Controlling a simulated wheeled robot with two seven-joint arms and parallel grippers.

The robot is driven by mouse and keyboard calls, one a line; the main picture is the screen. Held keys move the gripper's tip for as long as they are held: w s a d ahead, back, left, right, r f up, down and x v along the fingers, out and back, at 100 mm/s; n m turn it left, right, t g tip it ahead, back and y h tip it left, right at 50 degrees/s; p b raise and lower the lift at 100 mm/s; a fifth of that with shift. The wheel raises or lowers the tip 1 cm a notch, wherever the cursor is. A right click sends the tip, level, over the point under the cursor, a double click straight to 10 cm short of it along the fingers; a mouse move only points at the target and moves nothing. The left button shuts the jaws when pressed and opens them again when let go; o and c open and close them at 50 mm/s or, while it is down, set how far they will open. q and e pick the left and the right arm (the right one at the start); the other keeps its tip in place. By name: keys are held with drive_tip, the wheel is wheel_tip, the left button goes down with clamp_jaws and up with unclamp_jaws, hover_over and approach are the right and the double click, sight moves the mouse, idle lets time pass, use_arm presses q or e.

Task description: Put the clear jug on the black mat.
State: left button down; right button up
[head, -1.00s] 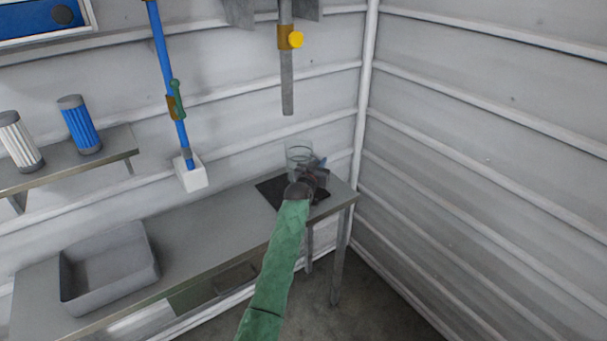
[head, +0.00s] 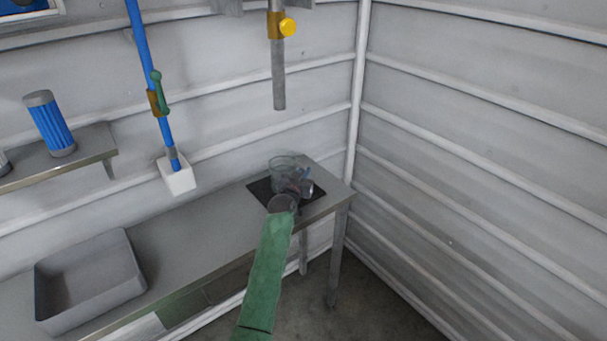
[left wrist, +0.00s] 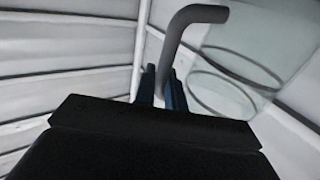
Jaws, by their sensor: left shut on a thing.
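The clear jug (head: 283,170) is over the black mat (head: 259,191) at the right end of the grey bench, and looks roughly upright. I cannot tell whether its base touches the mat. My left gripper (head: 304,184) is at the jug's right side, shut on its handle. In the left wrist view the blue fingers (left wrist: 163,92) close around the grey handle (left wrist: 163,50), and the clear wall of the jug (left wrist: 245,60) shows at the right. My forearm and wrist cover part of the mat's front. My right gripper is not in view.
A grey basin (head: 90,278) sits at the bench's left. A shelf at the left carries a blue cylinder (head: 52,125). The bench middle is clear.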

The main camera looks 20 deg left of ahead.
use_arm(q)
drive_tip(key=shift+s+r, duration=0.1)
drive_tip(key=shift+r, duration=0.05)
drive_tip(key=c, duration=1.9)
unclamp_jaws()
drive_tip(key=shift+f, duration=0.2)
drive_tip(key=o, duration=0.3)
drive_tip(key=shift+o, duration=0.7)
drive_tip(key=shift+r, duration=0.1)
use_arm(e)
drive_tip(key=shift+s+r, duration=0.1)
